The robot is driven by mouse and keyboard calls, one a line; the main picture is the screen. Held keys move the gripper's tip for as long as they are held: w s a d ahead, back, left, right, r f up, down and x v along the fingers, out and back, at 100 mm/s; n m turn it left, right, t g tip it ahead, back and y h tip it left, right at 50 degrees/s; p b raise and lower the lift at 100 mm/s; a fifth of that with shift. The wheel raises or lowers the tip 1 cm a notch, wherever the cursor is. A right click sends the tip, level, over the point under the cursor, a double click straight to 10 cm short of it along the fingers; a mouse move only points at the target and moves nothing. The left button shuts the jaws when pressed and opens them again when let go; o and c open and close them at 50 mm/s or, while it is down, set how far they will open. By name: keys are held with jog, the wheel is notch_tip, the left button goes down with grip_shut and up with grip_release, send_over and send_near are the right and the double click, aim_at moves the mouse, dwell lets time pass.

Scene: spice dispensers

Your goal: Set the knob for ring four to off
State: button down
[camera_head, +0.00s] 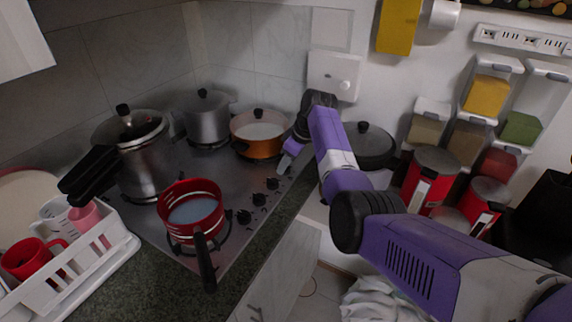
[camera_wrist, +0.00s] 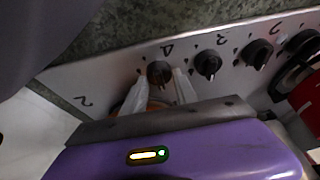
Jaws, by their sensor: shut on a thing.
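The ring-four knob (camera_wrist: 158,71) is a dark round knob on the grey metal cooktop panel (camera_wrist: 115,82), with a mark like a 4 beside it. In the wrist view my gripper (camera_wrist: 159,82) has its two pale fingers on either side of this knob, closed on it. The knob's lower part is hidden by the fingers and gripper body, so its exact setting is hard to read. In the head view my gripper (camera_head: 286,161) is at the far end of the knob row and covers this knob.
Other knobs (camera_wrist: 208,65) stand close by in the same row. A red pan (camera_head: 191,211) sits at the cooktop's near end, its handle over the counter edge. An orange pot (camera_head: 257,144) stands close to my gripper. A steel pressure cooker (camera_head: 145,165) is farther left.

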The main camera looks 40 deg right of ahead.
dwell(0.4)
jog(key=c, duration=1)
grip_release()
jog(key=v, duration=0.7)
jog(key=shift+r+b, duration=0.35)
jog(key=shift+r, duration=0.05)
jog(key=shift+s, duration=0.1)
